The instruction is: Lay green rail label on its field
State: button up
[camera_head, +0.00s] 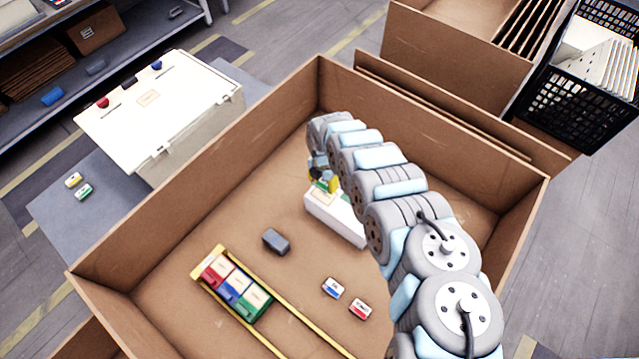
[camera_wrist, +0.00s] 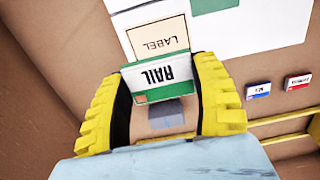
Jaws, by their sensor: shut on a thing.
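The green rail label (camera_wrist: 163,80), a white tag with a green edge and the word RAIL, is held between the yellow fingers of my gripper (camera_wrist: 160,74) in the wrist view. Just beyond it is a cream field marked LABEL (camera_wrist: 159,36) on a white box (camera_wrist: 264,34). The held tag overlaps the field's near edge in the picture; whether they touch cannot be told. In the head view my gripper (camera_head: 319,183) is over the left end of the white box (camera_head: 336,219), inside the big cardboard box. The arm partly hides both.
The cardboard box's walls (camera_head: 185,185) surround the work area. A yellow-railed rack (camera_head: 211,257) holds red, blue and green blocks. A grey block (camera_head: 276,242), a blue tag (camera_head: 332,287) and a red tag (camera_head: 360,308) lie on the floor. Bare cardboard lies between them.

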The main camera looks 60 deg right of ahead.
jog(key=shift+s+d+f, duration=0.1)
jog(key=shift+d+f, duration=0.1)
jog(key=shift+d, duration=0.15)
jog(key=shift+a+f+b, duration=0.15)
jog(key=shift+f+b, duration=1.25)
jog(key=shift+f, duration=0.2)
jog(key=shift+f+b, duration=1.45)
jog(key=shift+f, duration=0.2)
jog(key=o, duration=0.9)
jog(key=shift+r, duration=0.15)
jog(key=shift+r, duration=3.5)
notch_tip(320, 180, up, 5)
send_over(324, 194)
jog(key=shift+s+a+f, duration=0.1)
